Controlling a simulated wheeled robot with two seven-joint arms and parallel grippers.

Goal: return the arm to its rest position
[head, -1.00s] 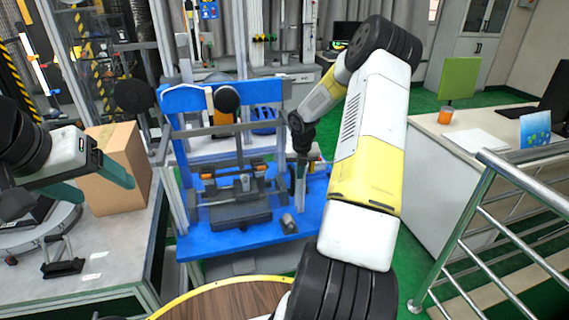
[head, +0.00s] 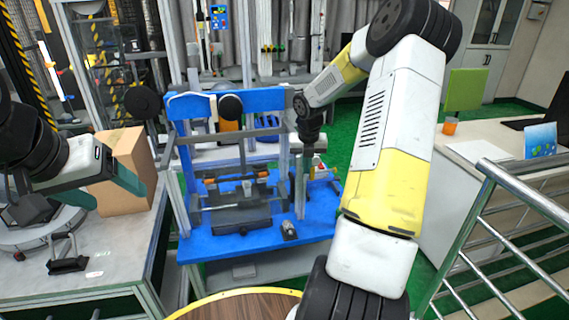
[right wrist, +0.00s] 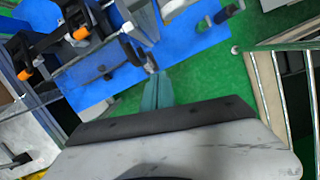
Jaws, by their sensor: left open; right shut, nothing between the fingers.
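My right arm (head: 385,150) rises from the bottom, bends at the top and reaches left over the blue drop tower stand (head: 245,240). Its wrist (head: 309,120) points down in front of the stand. In the right wrist view, the teal fingers of my right gripper (right wrist: 157,92) are together and empty, with the blue base and green floor beyond. My left gripper (head: 108,190) is open and empty at the left, in front of a cardboard box (head: 125,200). I cannot tell whether it touches the box.
A grey worktable (head: 130,245) stands at the left. A metal railing (head: 520,190) and a white desk (head: 470,190) are at the right. A round wooden top (head: 235,308) is at the bottom. Green floor (head: 345,150) shows between the stand and the desk.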

